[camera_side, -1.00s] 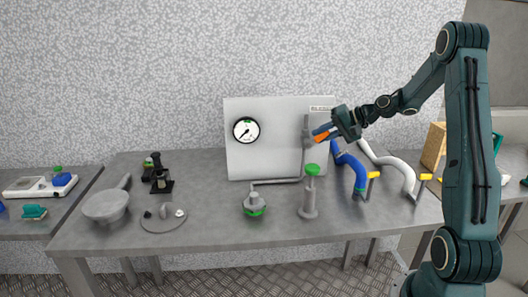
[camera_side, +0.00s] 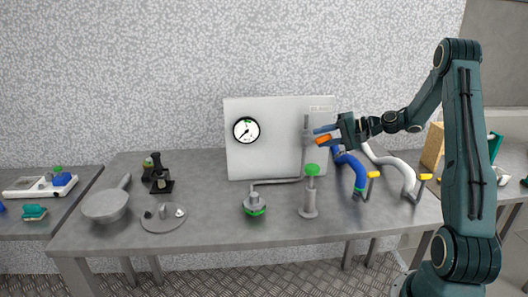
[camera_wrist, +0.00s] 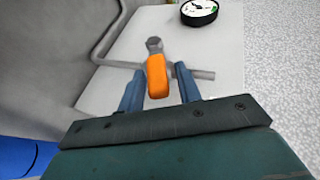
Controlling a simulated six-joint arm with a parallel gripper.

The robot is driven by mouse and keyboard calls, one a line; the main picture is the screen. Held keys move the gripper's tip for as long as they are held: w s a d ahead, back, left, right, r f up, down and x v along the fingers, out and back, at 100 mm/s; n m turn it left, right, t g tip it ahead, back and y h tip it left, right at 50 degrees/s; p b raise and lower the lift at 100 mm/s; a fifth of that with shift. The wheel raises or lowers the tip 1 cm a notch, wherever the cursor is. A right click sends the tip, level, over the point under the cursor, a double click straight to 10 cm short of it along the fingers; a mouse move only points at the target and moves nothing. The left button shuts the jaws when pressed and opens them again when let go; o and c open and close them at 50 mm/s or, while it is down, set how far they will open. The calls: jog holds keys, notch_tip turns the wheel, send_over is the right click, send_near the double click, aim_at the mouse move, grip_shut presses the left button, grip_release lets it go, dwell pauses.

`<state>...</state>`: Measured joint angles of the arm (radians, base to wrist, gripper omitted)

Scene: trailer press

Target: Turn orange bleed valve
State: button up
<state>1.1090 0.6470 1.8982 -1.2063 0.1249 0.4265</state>
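The orange bleed valve handle (camera_wrist: 157,77) sits between the two blue fingers of my gripper (camera_wrist: 157,88) in the wrist view. A gap shows on its right side, and the left finger is close beside it, so the gripper is open around it. The handle joins a grey stem and a horizontal grey pipe (camera_wrist: 200,74). In the side view the orange handle (camera_side: 323,140) shows at the right part of the white panel (camera_side: 265,150), with my gripper (camera_side: 322,134) reaching it from the right. Contact with the handle cannot be told.
A round gauge (camera_side: 246,130) is on the panel. Below the valve stands a grey post with a green knob (camera_side: 312,169). Blue (camera_side: 359,175) and white (camera_side: 405,175) hoses with yellow handles lie to the right. A grey fitting (camera_side: 254,203) stands on the table.

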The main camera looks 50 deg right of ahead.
jog(key=shift+o, duration=0.2)
jog(key=shift+r, duration=0.1)
